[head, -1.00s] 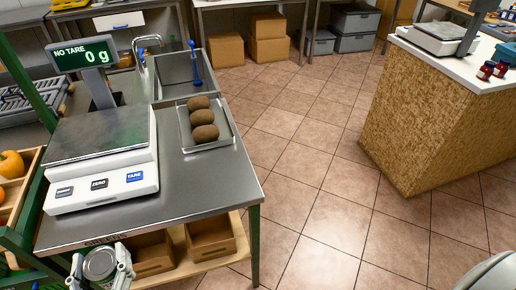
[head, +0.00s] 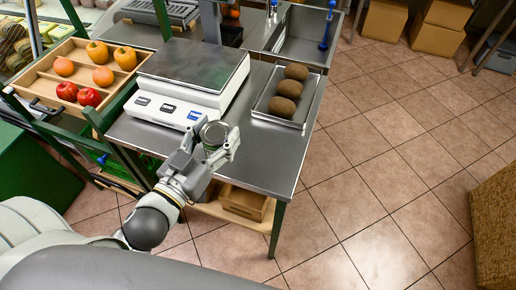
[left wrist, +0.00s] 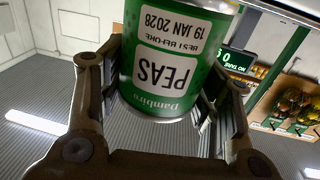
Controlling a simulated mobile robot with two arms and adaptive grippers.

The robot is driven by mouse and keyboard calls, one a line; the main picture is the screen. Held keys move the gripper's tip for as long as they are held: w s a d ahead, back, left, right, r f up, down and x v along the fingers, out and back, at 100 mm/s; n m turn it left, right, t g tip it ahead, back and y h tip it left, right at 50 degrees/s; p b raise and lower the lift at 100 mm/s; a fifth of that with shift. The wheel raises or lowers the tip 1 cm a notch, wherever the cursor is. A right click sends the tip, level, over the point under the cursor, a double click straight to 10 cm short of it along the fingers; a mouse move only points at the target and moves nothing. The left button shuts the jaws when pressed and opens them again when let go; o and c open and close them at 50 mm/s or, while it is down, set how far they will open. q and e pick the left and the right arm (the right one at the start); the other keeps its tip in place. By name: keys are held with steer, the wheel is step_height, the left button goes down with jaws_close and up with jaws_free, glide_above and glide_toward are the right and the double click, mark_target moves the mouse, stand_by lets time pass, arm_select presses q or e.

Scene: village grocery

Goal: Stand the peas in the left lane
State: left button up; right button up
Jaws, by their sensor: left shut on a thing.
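My left gripper (head: 208,150) is shut on the peas can (head: 214,131), in front of the scale at the near edge of the steel table. From above, the head view shows mostly the can's grey round top. In the left wrist view the peas can (left wrist: 172,60) is green with a white label reading PEAS, upside down in the picture, between the fingers (left wrist: 165,95). I cannot make out any left lane in these frames. My right gripper is not in view.
A white scale (head: 185,85) and a tray (head: 284,119) of brown potato-like items stand on the steel table (head: 262,150). A wooden produce crate (head: 45,72) with peppers and other produce is at the left. Tiled floor (head: 375,200) is open at the right.

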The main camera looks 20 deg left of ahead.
arm_select(q)
steer(key=w+d+f, duration=0.2)
steer(key=f, duration=0.1)
steer(key=w+d+f, duration=0.2)
steer(key=w+f, duration=0.1)
steer(key=f, duration=0.1)
steer(key=w+d+f, duration=0.2)
steer(key=f, duration=0.2)
steer(key=shift+w+d+b, duration=0.35)
steer(key=shift+w+d, duration=0.05)
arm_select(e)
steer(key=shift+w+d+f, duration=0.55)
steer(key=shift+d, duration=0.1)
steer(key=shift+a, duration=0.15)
arm_select(q)
steer(key=shift+f, duration=0.1)
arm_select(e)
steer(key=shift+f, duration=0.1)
arm_select(q)
steer(key=o, duration=0.7)
steer(key=shift+f, duration=0.15)
steer(key=o, duration=0.5)
steer(key=shift+c, duration=0.2)
